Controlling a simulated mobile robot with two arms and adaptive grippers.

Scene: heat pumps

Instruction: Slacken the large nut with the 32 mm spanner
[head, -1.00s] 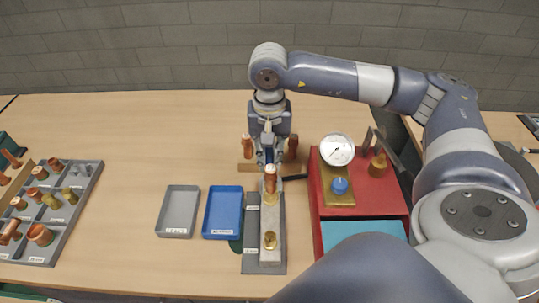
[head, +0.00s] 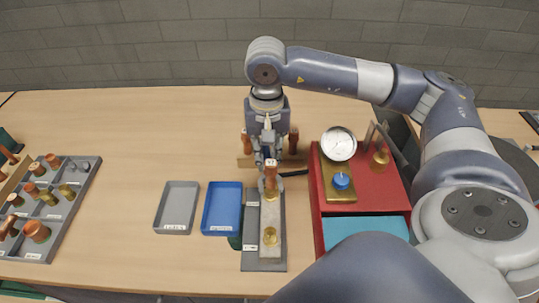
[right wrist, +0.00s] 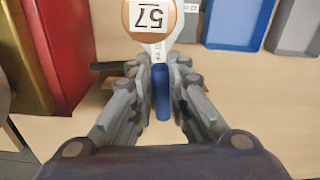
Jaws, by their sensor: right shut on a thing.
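My right gripper (head: 268,155) points down over the far end of a grey fixture (head: 250,258) on the bench. In the right wrist view the same gripper (right wrist: 161,80) is shut on the blue handle of a spanner (right wrist: 161,105). The spanner's silver head points toward the fixture and lies partly under a round copper top labelled 57 (right wrist: 152,14). In the head view this copper piece (head: 271,180) stands upright on the fixture. The large nut is hidden or too small to make out there, so I cannot tell whether the spanner's jaw is around it. My left gripper is not in view.
A red case (head: 380,185) with a pressure gauge (head: 339,144) and blue knob stands close right of the fixture. A blue tray (head: 222,228) and a grey tray (head: 177,228) lie left. A brass fitting (head: 270,236) sits at the fixture's near end. A compartment box (head: 70,215) stands far left.

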